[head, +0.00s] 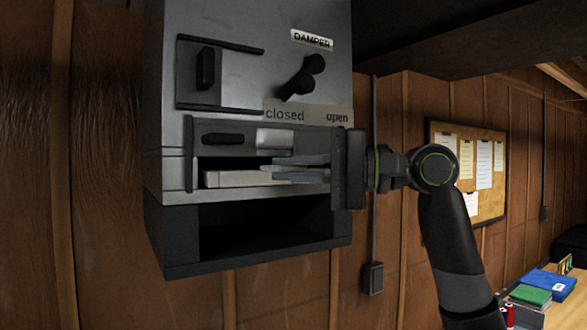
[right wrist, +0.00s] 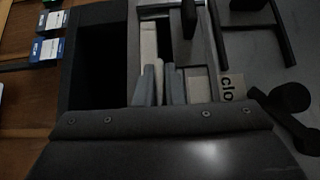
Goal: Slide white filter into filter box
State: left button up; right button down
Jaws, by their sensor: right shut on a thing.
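The white filter (head: 235,180) is a thin pale slab lying in the slot of the grey metal filter box (head: 168,95). Its left part shows inside the slot, with a dark gap above it. In the right wrist view the filter (right wrist: 149,42) is a pale strip beyond the fingers. My right gripper (head: 268,169) reaches in from the right, its grey fingers at the slot and shut on the filter. The fingers show close together in the right wrist view (right wrist: 163,78); they hide the filter's right part. My left gripper is not in view.
Above the slot are a dark handle (head: 223,139), a pale plate (head: 275,139), a "closed/open" label (head: 307,116) and a black damper lever (head: 303,79). A dark open compartment (head: 250,235) lies below. A corkboard (head: 468,172) hangs at right, above a desk with books.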

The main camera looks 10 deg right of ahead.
jog(key=shift+w, duration=0.15)
jog(key=shift+w+a, duration=0.3)
jog(key=shift+w, duration=0.3)
jog(key=c, duration=1.5)
grip_release()
jog(key=shift+o, duration=0.2)
jog(key=shift+d, duration=0.15)
